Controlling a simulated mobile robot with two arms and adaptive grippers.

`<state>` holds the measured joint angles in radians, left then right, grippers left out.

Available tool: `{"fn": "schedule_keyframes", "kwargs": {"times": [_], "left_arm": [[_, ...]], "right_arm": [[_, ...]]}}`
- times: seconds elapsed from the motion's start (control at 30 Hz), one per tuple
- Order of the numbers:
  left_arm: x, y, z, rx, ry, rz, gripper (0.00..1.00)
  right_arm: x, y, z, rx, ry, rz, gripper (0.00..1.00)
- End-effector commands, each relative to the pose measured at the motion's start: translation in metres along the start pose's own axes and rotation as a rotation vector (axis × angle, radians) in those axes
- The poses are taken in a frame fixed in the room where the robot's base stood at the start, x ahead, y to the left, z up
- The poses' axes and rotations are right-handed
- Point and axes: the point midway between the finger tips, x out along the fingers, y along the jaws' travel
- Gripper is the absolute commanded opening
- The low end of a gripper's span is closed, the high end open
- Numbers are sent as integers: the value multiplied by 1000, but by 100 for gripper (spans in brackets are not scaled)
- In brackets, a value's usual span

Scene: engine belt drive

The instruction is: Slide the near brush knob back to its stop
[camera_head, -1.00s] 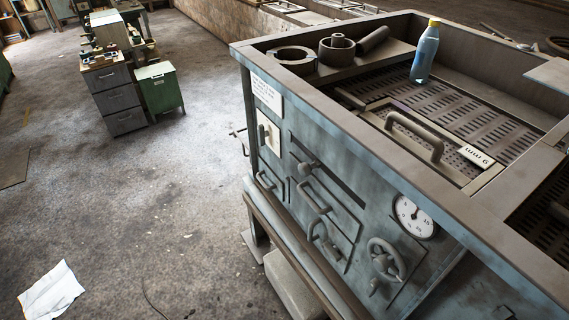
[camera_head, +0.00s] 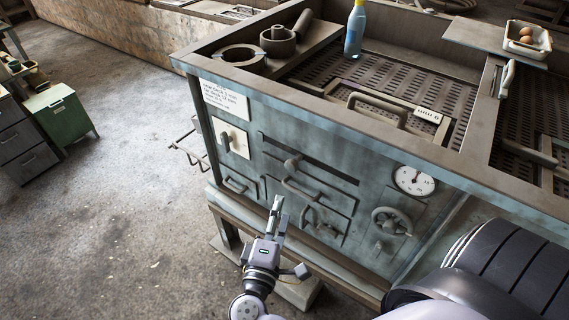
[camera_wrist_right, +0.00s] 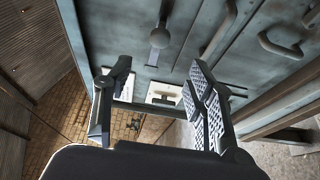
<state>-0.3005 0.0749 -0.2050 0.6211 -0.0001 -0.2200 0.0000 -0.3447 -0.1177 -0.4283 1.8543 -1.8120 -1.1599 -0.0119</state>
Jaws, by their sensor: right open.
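The brush knob (camera_head: 292,163) is a small round grey knob at the left part of a long dark slot in the blue-grey front panel (camera_head: 330,130). In the right wrist view the knob (camera_wrist_right: 160,38) hangs on its stem ahead of the fingertips, between their lines. My right gripper (camera_head: 279,211) is in front of the panel, lower than the knob and left of it in the head view. In the right wrist view the gripper (camera_wrist_right: 161,75) is open, its fingers wide apart and empty. It does not touch the knob. My left gripper is out of view.
Near the knob are a bar handle (camera_head: 299,190), a handwheel (camera_head: 391,222), a round gauge (camera_head: 414,180) and a white switch plate (camera_head: 231,138). A ledge (camera_head: 290,240) runs below the panel. A bottle (camera_head: 355,30) stands on top. The floor at left is open.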

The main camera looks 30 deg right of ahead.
Motion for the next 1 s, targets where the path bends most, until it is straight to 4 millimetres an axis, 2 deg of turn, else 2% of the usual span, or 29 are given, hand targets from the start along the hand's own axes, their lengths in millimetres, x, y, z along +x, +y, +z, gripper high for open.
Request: {"fn": "schedule_keyframes", "kwargs": {"times": [0.17, 0.4, 0.6, 0.8, 1.0], "left_arm": [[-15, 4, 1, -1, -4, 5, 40], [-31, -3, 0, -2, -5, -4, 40], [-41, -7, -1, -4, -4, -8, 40], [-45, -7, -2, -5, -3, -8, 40], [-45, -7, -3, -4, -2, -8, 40]], "right_arm": [[39, 5, -1, 1, 1, 4, 51], [92, 4, -1, 1, 2, 1, 51], [130, 3, -1, 1, 1, 0, 51], [150, 1, -1, 1, 2, -2, 51], [155, -1, -1, 2, 3, -3, 51]]}}
